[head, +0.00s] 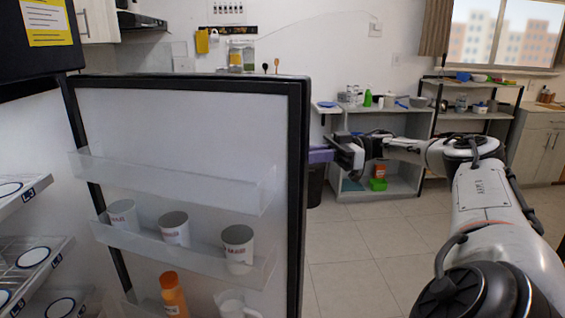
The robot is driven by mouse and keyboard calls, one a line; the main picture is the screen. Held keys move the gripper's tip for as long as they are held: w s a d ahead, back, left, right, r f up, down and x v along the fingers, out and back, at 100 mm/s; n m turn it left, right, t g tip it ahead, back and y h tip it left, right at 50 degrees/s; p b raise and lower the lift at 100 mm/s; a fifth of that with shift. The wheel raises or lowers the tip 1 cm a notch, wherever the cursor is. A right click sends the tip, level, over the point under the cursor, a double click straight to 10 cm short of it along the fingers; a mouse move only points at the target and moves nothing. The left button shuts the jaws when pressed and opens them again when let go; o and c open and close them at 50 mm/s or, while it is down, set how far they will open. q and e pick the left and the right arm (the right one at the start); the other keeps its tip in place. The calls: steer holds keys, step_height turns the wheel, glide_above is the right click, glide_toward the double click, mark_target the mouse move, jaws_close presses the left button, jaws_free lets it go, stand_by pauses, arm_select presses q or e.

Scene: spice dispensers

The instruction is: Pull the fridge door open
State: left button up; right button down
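The fridge door (185,120) stands open in the head view, its white inner face toward me and its dark edge on the right. Clear door shelves hold several white cups (174,229), an orange bottle (173,294) and a clear jug (232,302). The fridge interior shows at the left with shelves (35,262). The outer door face and handle are hidden. My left gripper is not in view.
A grey shelf unit (350,205) with bottles and bowls stands against the back wall. A dark-framed rack (485,118) and a cabinet (540,150) stand at the back right. The tiled floor (370,255) right of the door is clear.

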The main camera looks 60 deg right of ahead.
steer(key=shift+w+d, duration=0.15)
steer(key=shift+d, duration=0.1)
steer(key=c, duration=1.7)
jaws_free()
steer(key=shift+w, duration=0.1)
steer(key=shift+c, duration=0.2)
steer(key=shift+r, duration=0.1)
